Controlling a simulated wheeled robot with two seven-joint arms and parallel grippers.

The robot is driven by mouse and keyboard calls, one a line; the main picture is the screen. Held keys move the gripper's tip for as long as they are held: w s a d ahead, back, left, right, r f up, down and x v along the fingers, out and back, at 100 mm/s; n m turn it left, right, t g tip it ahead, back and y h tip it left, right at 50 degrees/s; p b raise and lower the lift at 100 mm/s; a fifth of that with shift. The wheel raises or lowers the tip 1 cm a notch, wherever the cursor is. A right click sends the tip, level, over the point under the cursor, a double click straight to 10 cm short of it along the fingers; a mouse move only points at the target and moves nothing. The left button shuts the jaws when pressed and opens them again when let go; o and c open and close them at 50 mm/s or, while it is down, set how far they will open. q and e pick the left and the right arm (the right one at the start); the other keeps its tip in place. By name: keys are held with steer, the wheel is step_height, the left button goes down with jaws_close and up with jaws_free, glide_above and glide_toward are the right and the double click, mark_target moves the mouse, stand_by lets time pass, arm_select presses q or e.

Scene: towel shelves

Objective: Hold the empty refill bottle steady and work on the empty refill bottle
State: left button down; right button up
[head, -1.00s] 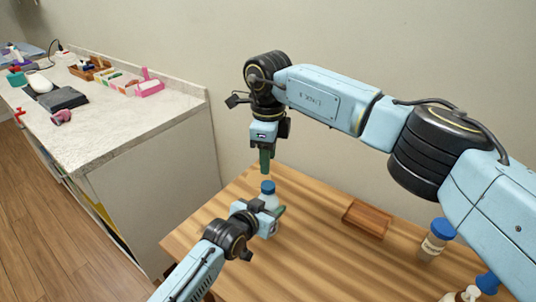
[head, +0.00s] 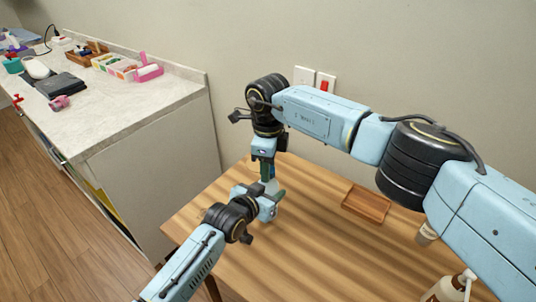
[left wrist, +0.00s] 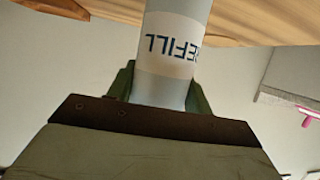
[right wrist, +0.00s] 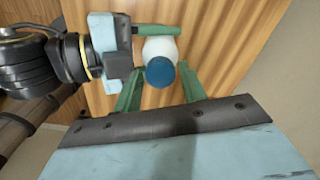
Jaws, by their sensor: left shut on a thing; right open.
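The white refill bottle (head: 270,186) stands upright near the left edge of the wooden table, mostly hidden by my grippers. The left wrist view shows its REFILL label (left wrist: 172,45); the right wrist view shows its blue cap (right wrist: 160,73) from above. My left gripper (head: 269,205) is shut on the bottle body. My right gripper (head: 267,170) is open and points down over the bottle. In the right wrist view its fingers (right wrist: 160,88) are on either side of the cap; I cannot tell whether they touch it.
A small wooden tray (head: 366,204) lies on the table (head: 320,230). A pump bottle (head: 452,288) stands at the front right, and another bottle (head: 427,233) is partly hidden by my right arm. A counter (head: 120,115) with several items is at the left.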

steer(key=shift+f, duration=0.1)
steer(key=shift+c, duration=0.2)
steer(key=c, duration=0.8)
steer(key=o, duration=1.2)
step_height(320, 180, up, 12)
arm_select(q)
steer(key=c, duration=0.5)
jaws_free()
steer(key=shift+a, duration=0.1)
